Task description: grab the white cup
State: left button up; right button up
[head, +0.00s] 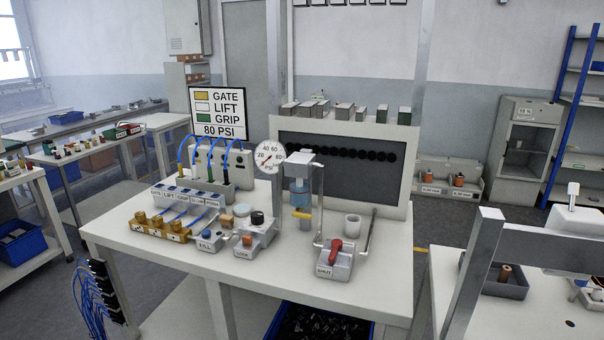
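A small white cup (352,226) stands upright on the right part of the white workbench (375,285) in the head view. It is just behind the grey block with a red handle (336,246) and to the right of the filter unit with a blue bowl (299,195). A thin grey rod stands close to its right side. Neither of my grippers shows in this view.
A pressure gauge (268,157) and a sign (219,113) stand at the bench's back. Brass fittings (160,228) and labelled blocks crowd its left and middle. A grey framed panel (345,160) rises behind the cup. The bench's front right is clear.

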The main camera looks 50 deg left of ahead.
aim_at(352, 227)
jog(key=u, duration=1.7)
jog(key=i+j, duration=0.1)
